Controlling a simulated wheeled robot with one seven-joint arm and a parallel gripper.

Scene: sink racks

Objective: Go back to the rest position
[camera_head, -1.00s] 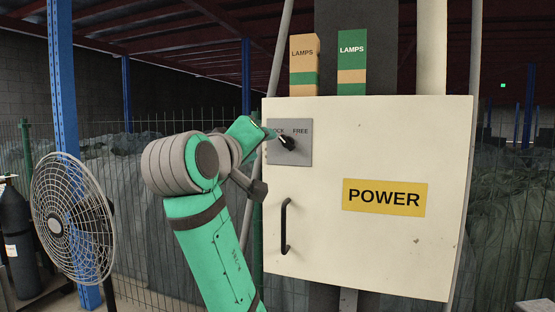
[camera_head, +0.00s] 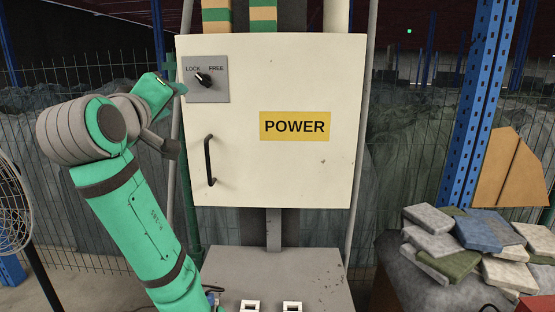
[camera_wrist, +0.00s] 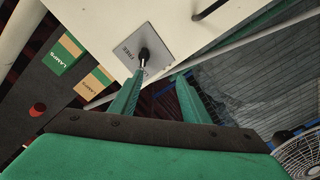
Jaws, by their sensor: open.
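My gripper (camera_head: 180,88) is at the upper left edge of the cream power cabinet (camera_head: 285,170). In the wrist view my gripper's two green fingers (camera_wrist: 160,76) stand apart with nothing between them. A black rotary knob (camera_head: 203,79) sits on a grey plate marked LOCK and FREE; it appears turned toward LOCK. In the wrist view the knob (camera_wrist: 143,54) is just beyond the left fingertip, and I cannot tell whether they touch.
The cabinet door has a black handle (camera_head: 209,160) and a yellow POWER label (camera_head: 295,126). A fan (camera_head: 14,215) is at the left. A grey bench (camera_head: 270,265) stands below, and stacked slabs (camera_head: 470,230) lie at the right.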

